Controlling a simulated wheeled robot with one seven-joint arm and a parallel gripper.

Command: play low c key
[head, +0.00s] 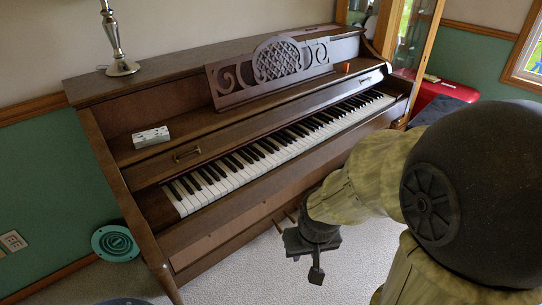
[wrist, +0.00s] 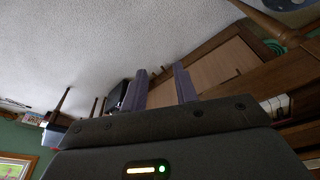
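The brown upright piano (head: 150,205) stands against the wall with its lid open. Its keyboard (head: 250,155) runs from lower left to upper right. The low keys (head: 188,200) are at the near left end, uncovered; I cannot single out the low C. A few white keys show at the right edge of the wrist view (wrist: 275,106). My gripper (head: 310,262) is in front of the piano, below key level and right of the low keys, apart from the piano. In the wrist view its two fingers (wrist: 162,88) stand apart with nothing between them.
A carved music stand (head: 270,68), a white box (head: 151,137) and a lamp (head: 117,45) are on the piano. The piano's left front leg (head: 160,262) reaches down beside a teal round object (head: 114,243). Carpet (head: 235,275) in front is clear.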

